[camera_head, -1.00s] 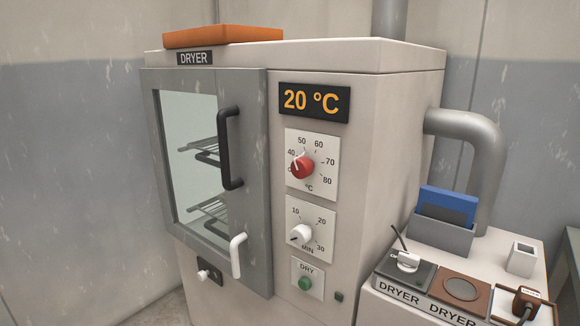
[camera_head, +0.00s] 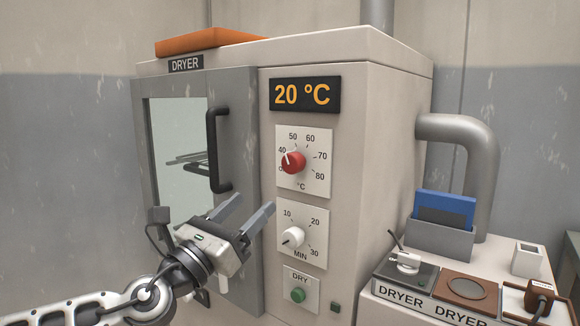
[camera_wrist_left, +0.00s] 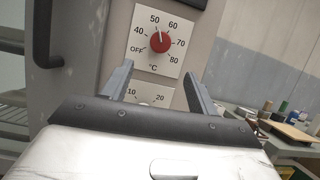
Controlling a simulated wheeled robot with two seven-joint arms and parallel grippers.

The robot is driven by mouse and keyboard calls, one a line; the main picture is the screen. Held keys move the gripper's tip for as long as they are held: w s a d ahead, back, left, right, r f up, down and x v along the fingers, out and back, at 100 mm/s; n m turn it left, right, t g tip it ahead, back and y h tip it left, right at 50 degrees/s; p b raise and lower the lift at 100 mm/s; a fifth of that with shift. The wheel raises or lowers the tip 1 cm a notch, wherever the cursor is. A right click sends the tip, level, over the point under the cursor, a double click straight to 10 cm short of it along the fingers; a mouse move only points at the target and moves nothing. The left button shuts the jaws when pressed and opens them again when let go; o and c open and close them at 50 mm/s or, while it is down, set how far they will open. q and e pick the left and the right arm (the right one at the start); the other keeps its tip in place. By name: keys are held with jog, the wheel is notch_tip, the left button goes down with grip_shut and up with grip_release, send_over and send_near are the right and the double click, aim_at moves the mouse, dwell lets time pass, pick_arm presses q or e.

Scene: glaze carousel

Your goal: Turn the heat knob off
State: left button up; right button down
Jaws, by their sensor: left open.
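The heat knob (camera_head: 293,162) is a round red knob with a white mark, on a white dial plate marked in °C on the dryer front. My right gripper is out of view.
The display (camera_head: 305,95) reads 20 °C. A white timer knob (camera_head: 292,238) sits below the heat dial, with a green DRY button (camera_head: 298,295) under it. The dark door handle (camera_head: 217,150) sticks out at the left. A side stand (camera_head: 425,308) is at the right.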

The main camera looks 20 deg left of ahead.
aim_at(289, 168)
pick_arm(q)
jog(key=p+x, duration=0.2)
jog(key=x, duration=1.1)
jog(key=shift+w, duration=0.1)
jog(key=c, duration=1)
